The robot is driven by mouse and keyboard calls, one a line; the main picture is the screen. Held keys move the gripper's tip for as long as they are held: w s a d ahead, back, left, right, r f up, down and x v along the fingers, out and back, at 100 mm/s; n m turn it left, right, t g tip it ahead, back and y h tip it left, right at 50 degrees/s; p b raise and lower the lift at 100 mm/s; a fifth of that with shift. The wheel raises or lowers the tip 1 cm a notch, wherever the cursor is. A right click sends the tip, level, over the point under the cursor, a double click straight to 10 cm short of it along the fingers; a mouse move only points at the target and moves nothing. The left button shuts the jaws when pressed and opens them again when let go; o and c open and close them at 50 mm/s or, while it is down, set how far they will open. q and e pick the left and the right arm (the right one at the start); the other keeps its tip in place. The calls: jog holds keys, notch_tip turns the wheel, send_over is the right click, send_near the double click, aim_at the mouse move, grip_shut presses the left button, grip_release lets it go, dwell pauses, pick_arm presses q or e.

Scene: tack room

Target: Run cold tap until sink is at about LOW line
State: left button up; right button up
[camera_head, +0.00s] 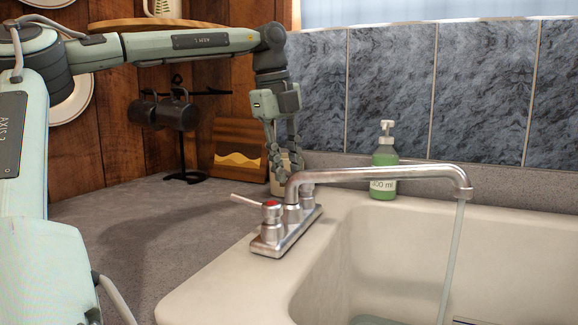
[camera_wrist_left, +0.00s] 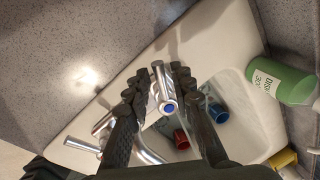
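The chrome faucet (camera_head: 380,173) stands at the sink's back left corner, its spout reaching right. A thin water stream (camera_head: 452,262) falls from the spout into the white sink (camera_head: 330,262). A greyish patch low in the basin may be water; its level and the LOW line cannot be made out. The hot tap (camera_head: 270,220) has a red cap. The blue-capped cold tap (camera_wrist_left: 168,107) shows in the left wrist view. My left gripper (camera_head: 284,168) points down there, its fingers open on both sides of the cold tap, with visible gaps. My right gripper is out of view.
A green soap bottle (camera_head: 384,160) stands behind the spout. Dark mugs (camera_head: 178,110) hang on a stand, with a wooden board (camera_head: 240,150) beside it. Red (camera_wrist_left: 181,138) and blue (camera_wrist_left: 217,116) objects show near the faucet. The counter (camera_head: 150,215) at left is clear.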

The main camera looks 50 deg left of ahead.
pick_arm(q)
jog(key=shift+o, duration=0.3)
notch_tip(320, 180, up, 12)
jog(key=s, duration=0.2)
jog(key=shift+s+f, duration=0.15)
dwell(6.8)
